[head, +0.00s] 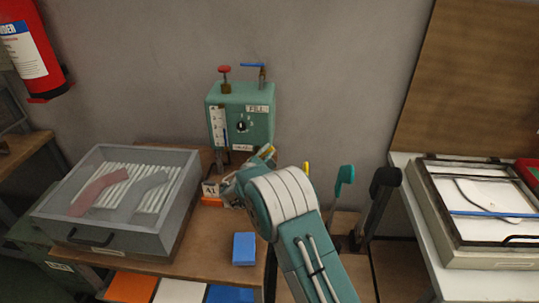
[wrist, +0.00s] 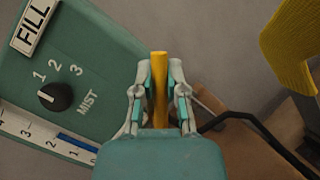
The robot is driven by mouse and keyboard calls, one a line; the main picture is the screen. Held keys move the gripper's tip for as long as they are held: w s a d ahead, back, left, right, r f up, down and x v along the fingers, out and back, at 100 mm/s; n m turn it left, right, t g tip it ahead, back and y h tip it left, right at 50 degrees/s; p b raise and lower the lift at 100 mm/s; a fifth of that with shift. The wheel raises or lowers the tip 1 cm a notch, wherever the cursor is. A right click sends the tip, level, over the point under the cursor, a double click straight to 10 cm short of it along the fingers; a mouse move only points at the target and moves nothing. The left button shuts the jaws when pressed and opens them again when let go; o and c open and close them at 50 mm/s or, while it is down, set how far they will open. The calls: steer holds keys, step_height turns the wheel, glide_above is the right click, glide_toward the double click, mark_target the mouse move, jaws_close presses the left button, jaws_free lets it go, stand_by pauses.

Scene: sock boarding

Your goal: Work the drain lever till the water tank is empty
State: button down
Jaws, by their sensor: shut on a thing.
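The green water tank (head: 258,131) stands against the wall behind the work table, with a FILL label, a numbered black dial and a pale gauge strip (head: 219,124). In the wrist view the tank (wrist: 112,62) fills the left side, and a blue bar (wrist: 76,142) shows on the gauge near mark 2. My gripper (wrist: 159,92) is shut on a yellow drain lever (wrist: 159,62), whose upper end sticks out beyond the fingers. In the head view my arm hides much of the area below the tank and most of the grip.
A clear-lidded box (head: 119,196) with sock shapes stands at the left of the table. A blue block (head: 244,248) lies near the front edge. Red and blue valve handles top the tank. Teal and black levers (head: 345,180) stand right of my arm. A framed press (head: 484,210) is further right.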

steer(key=n, duration=0.1)
steer(key=a+n+t, duration=0.1)
steer(key=n, duration=0.1)
steer(key=shift+r, duration=0.25)
steer(key=shift+a+r+n+t+y, duration=0.15)
steer(key=shift+a+n+t+y, duration=0.2)
steer(key=shift+n, duration=0.4)
steer(key=shift+a+r+n+t+y, duration=0.1)
steer(key=shift+a+n+t+y, duration=0.15)
steer(key=shift+n+t, duration=0.35)
steer(key=shift+n, duration=0.35)
steer(key=c, duration=0.7)
jaws_free()
steer(key=shift+a, duration=0.1)
steer(key=shift+o, duration=0.2)
steer(key=v, duration=1.2)
steer(key=shift+r, duration=0.15)
